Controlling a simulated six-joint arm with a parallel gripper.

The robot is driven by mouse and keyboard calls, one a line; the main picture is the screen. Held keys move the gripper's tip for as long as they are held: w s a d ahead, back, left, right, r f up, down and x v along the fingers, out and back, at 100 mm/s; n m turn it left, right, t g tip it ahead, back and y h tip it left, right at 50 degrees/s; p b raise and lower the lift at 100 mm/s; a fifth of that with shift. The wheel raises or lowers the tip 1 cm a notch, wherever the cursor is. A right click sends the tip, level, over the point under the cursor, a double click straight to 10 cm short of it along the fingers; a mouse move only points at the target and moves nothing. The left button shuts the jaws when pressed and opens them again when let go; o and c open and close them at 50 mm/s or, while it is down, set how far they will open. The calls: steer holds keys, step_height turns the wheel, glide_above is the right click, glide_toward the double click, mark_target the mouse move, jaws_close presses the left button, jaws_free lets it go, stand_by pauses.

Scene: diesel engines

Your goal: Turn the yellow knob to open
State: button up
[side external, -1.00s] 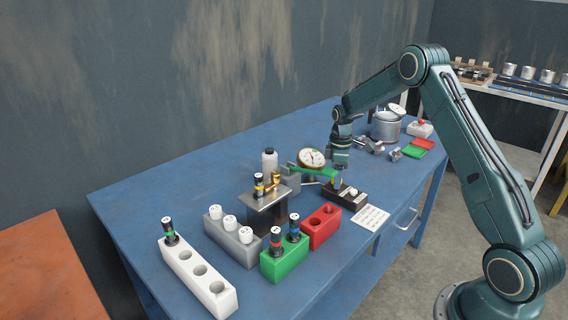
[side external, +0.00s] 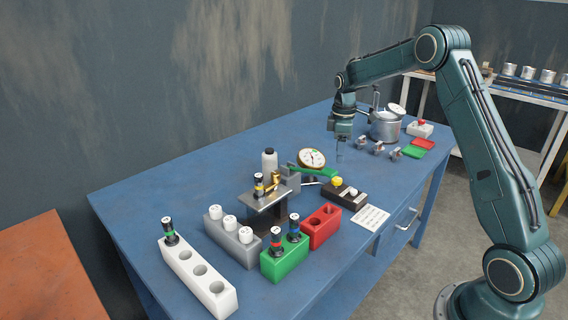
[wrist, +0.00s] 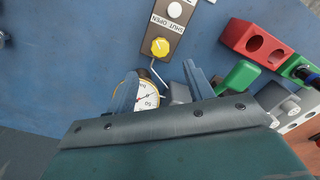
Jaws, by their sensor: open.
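The yellow knob (side external: 337,181) sits on a dark control box (side external: 352,199) near the middle of the blue bench. In the wrist view the yellow knob (wrist: 160,46) shows whole beside the printed words SHUT and OPEN, which appear upside down. I cannot tell exactly which word its pointer faces. My gripper (side external: 340,154) is raised above the bench, behind and apart from the knob. In the wrist view my gripper (wrist: 161,88) has its two fingers spread wide with nothing held between them.
A red block (side external: 321,226), a green block (side external: 285,262) and a white block (side external: 198,278) stand at the front. A metal pot (side external: 385,127) and small metal parts stand at the back right.

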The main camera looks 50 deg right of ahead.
step_height(320, 180, up, 5)
steer(key=shift+f, duration=0.2)
stand_by(0.4)
steer(key=s+a+r+m+t, duration=0.3)
steer(key=s+a+r, duration=0.95)
steer(key=a, duration=0.25)
steer(key=s+a+f+m+t, duration=0.1)
steer(key=s+a, duration=0.3)
steer(key=s, duration=0.5)
steer(key=s+a+f+m+t, duration=0.1)
steer(key=s+a+m, duration=0.2)
steer(key=s, duration=0.6)
steer(key=shift+a+t, duration=0.3)
steer(key=shift+a, duration=0.7)
